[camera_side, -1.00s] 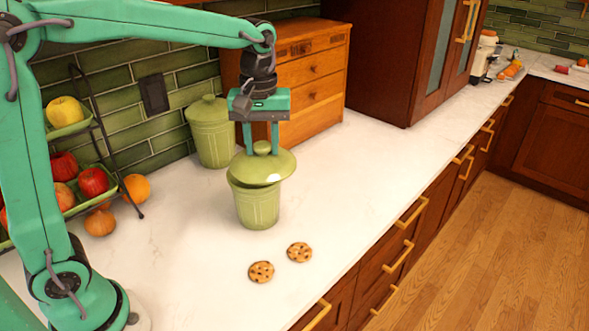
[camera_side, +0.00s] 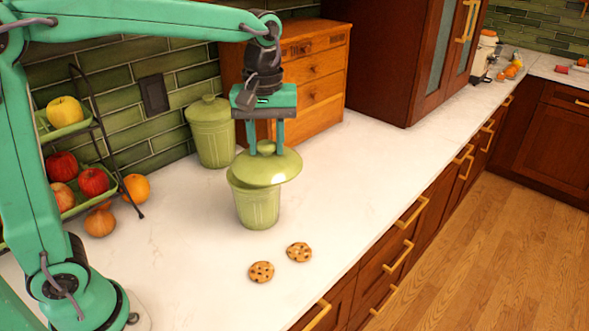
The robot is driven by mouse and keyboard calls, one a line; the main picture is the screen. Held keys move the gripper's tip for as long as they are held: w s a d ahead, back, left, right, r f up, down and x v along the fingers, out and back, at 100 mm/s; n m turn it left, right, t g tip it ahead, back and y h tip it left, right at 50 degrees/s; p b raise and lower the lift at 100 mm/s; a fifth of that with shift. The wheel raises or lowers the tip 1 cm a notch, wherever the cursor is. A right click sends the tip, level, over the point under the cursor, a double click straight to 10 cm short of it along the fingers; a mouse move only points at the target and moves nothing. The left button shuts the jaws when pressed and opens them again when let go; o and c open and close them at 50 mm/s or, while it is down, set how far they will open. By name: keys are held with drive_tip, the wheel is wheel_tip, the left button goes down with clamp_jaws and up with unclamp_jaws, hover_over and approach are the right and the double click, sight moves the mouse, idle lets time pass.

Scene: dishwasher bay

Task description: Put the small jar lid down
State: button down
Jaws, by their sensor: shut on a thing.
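The small jar lid (camera_side: 274,170) is green and round with a knob on top. My gripper (camera_side: 266,150) is shut on the lid's knob. The lid hangs above the small green jar (camera_side: 258,208), shifted a little to the right of its mouth. The left part of the jar's rim shows under the lid; the rest of the mouth is hidden. I cannot tell whether the lid touches the rim. The jar stands upright on the white counter (camera_side: 190,235).
A larger lidded green jar (camera_side: 211,135) stands behind, beside a wooden drawer chest (camera_side: 318,75). Two cookies (camera_side: 261,272) lie on the counter in front of the jar. A fruit rack (camera_side: 75,130) stands at the left. The counter right of the jar is clear.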

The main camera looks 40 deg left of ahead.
drive_tip(key=w+d+f, duration=1.1)
drive_tip(key=d+f, duration=0.1)
drive_tip(key=f, duration=0.1)
drive_tip(key=shift+w+a+f, duration=1.25)
drive_tip(key=shift+a+f, duration=0.2)
drive_tip(key=shift+f, duration=0.3)
drive_tip(key=shift+w+a+f, duration=1.2)
drive_tip(key=shift+a+f, duration=0.25)
drive_tip(key=shift+f, duration=0.3)
drive_tip(key=shift+w+a+f, duration=1.25)
drive_tip(key=shift+a+f, duration=0.2)
drive_tip(key=shift+f, duration=0.3)
drive_tip(key=shift+f, duration=0.15)
drive_tip(key=c, duration=0.9)
unclamp_jaws()
drive_tip(key=shift+c, duration=0.2)
